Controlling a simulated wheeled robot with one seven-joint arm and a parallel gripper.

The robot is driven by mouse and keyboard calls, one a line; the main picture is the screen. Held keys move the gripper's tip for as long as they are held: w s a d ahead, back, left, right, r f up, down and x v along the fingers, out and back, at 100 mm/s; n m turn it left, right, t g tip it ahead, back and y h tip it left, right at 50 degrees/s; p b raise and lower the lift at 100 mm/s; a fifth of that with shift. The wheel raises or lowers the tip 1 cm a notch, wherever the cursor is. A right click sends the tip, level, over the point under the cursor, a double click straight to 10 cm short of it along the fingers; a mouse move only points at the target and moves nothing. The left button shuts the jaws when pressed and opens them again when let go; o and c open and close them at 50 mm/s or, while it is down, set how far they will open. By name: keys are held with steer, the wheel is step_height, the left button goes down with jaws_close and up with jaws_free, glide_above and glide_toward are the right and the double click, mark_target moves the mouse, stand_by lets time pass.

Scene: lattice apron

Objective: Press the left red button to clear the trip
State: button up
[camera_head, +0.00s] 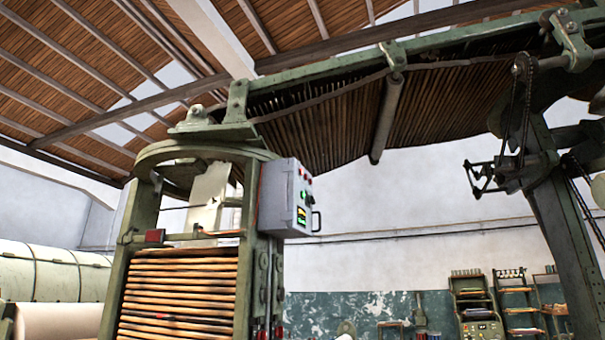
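A pale grey control box (277,197) is mounted high on the right side of a green machine frame. Its front face is turned to the right and seen at a steep slant. Small red buttons (301,172) show near the top of that face, one farther left and one farther right. They are too small to tell whether either is pressed or lit. A green button (304,194) sits below them, and a lit green and yellow display (301,214) lower still. My gripper is not in view.
The green frame (137,235) holds a stack of wooden slats (180,290). A slatted lattice (340,115) slopes overhead to the upper right. A dark handle (316,221) juts from the box. Shelves (515,295) stand at the far wall. Open air lies right of the box.

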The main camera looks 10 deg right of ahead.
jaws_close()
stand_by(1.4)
